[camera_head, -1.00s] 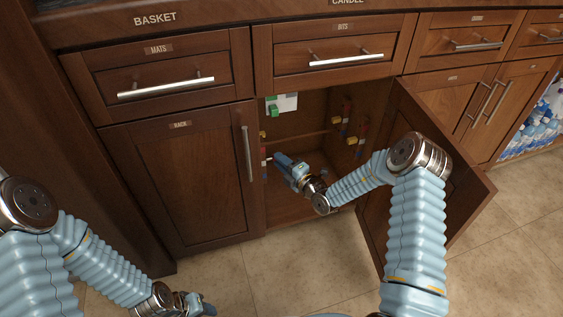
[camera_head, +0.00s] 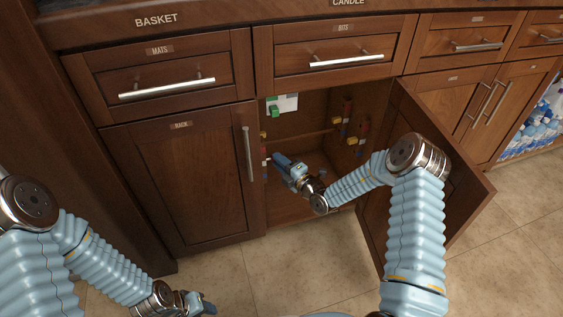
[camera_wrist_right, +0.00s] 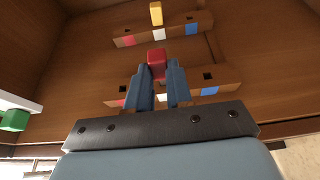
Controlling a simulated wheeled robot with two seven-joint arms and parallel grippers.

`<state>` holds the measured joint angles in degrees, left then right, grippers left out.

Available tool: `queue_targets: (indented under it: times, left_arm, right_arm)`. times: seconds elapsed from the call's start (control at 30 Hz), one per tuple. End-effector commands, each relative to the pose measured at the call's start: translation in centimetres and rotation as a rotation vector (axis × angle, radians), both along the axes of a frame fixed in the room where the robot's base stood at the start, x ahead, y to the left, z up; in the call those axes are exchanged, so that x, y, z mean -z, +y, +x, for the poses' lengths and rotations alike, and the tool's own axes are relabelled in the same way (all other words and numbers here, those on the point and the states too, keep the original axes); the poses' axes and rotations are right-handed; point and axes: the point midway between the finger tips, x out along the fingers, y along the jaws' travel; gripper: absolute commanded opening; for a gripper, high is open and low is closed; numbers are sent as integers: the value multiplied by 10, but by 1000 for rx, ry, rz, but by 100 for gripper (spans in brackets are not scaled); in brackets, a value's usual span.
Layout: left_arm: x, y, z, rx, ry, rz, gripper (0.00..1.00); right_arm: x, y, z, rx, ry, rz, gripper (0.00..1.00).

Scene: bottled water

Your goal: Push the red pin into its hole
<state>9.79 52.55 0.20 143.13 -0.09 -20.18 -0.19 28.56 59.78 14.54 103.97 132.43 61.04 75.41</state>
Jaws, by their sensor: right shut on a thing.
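My right gripper (camera_head: 276,160) reaches into the open cabinet, at the inner left wall. In the right wrist view its two blue fingers (camera_wrist_right: 160,72) are shut on the red pin (camera_wrist_right: 156,58). The pin stands at the middle of a wooden strip (camera_wrist_right: 185,78) with pink, white and blue patches, in line with the white patch. The fingers hide its lower end, so I cannot tell how deep it sits. Dark holes show on both sides of it. My left gripper (camera_head: 196,304) is at the bottom edge, outside the cabinet; its fingers are unclear.
A second strip (camera_wrist_right: 165,28) with a yellow pin (camera_wrist_right: 155,13) lies beyond the first. A green block (camera_head: 274,111) is on a white panel on the back wall. More strips with yellow pins are on the right wall. The open door (camera_head: 470,190) stands right of my right arm.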

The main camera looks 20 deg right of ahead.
Motion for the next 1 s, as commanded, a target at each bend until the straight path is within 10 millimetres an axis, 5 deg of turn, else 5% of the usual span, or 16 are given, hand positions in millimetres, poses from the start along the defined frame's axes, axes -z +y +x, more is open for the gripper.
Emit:
queue_targets:
  times: [0.73, 0.77, 0.93, 1.0]
  left_arm:
    - [-4, 0, 0, 0, 0, 0, 43]
    - [-4, 0, 0, 0, 0, 0, 43]
    - [-4, 0, 0, 0, 0, 0, 43]
    - [-4, 0, 0, 0, 0, 0, 43]
  right_arm:
    - [0, 19, -1, -1, 0, 1, 0]
    - [0, 19, -1, 0, 0, 1, 25]
    - [0, 18, -1, 0, 0, 0, 50]
    - [0, 18, -1, 0, 0, 0, 50]
